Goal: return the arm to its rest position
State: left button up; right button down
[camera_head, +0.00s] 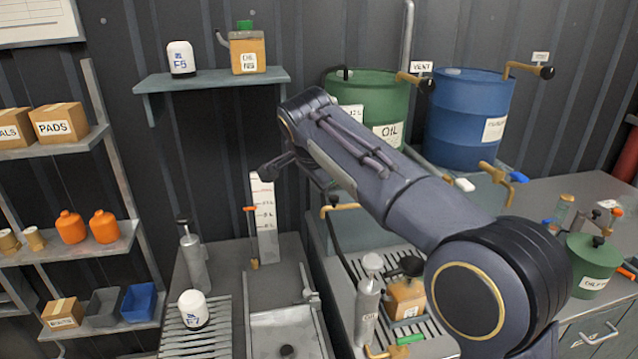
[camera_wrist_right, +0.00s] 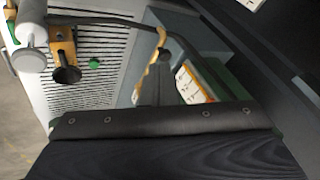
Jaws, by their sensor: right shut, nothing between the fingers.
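My right arm (camera_head: 400,195) comes in from the lower right and reaches up and left across the middle of the head view. Its gripper (camera_head: 268,172) is small and dark, near the top of a white level gauge (camera_head: 264,215). It is shut and empty. In the right wrist view the gripper body fills the bottom, and the closed fingers (camera_wrist_right: 163,85) point up toward a bench with a slotted grate (camera_wrist_right: 95,85). The arm hides part of the bench and drums behind it. My left gripper is in neither view.
A green oil drum (camera_head: 385,100) and a blue drum (camera_head: 468,118) stand behind the arm. A wall shelf (camera_head: 210,80) is at its upper left. A pump bottle (camera_head: 369,300) and an orange can (camera_head: 407,298) stand below it. A green canister (camera_head: 590,265) is at right.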

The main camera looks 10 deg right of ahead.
jog(key=shift+d, duration=0.1)
jog(key=s+d+f+n+g+y, duration=0.1)
jog(key=s+d+f+n+y, duration=0.15)
jog(key=s+d, duration=0.6)
jog(key=s+d+f+n+g+y, duration=0.1)
jog(key=s+d+f+n, duration=0.2)
jog(key=s+d, duration=0.5)
jog(key=s+a+f+n, duration=0.1)
jog(key=s+f, duration=0.3)
jog(key=s, duration=0.3)
jog(key=s+a+f+n+y, duration=0.1)
jog(key=s+f+n, duration=0.1)
jog(key=s+f, duration=0.2)
jog(key=s+a+f+n+t+y, duration=0.1)
jog(key=s+f+n, duration=0.1)
jog(key=s, duration=0.7)
jog(key=shift+s+a+f, duration=0.3)
jog(key=shift+s+f, duration=0.05)
jog(key=shift+f, duration=0.55)
